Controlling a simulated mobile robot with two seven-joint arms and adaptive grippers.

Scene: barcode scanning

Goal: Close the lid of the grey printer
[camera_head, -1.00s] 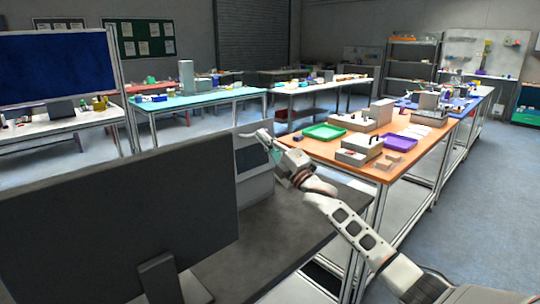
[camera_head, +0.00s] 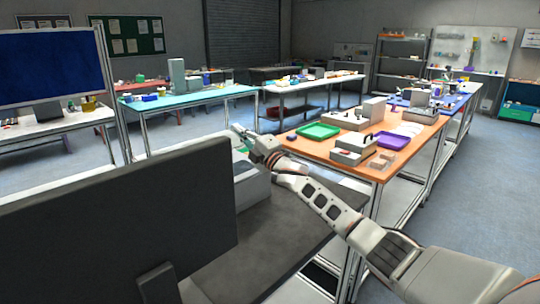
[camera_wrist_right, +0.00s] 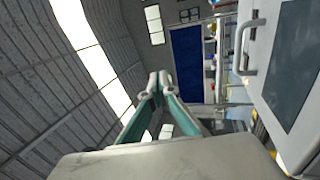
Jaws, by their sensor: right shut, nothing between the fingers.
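The grey printer (camera_head: 252,190) is on the dark desk, partly hidden behind the black monitor. Its light upper part shows just right of the monitor's edge; I cannot tell the lid's exact angle. In the wrist view a pale panel with a dark window and a metal handle (camera_wrist_right: 250,48), which looks like the printer's lid (camera_wrist_right: 268,85), stands at the right. My right gripper (camera_head: 236,128) is above the printer, shut and empty. In the wrist view its fingertips (camera_wrist_right: 157,84) meet, left of the panel with a visible gap. My left gripper is not in view.
The large black monitor (camera_head: 120,225) blocks the near left. The dark desk (camera_head: 285,225) is bare to the right of the printer. An orange table (camera_head: 320,153) with a green tray (camera_head: 318,131), a purple tray (camera_head: 391,140) and boxes stands beyond my right arm.

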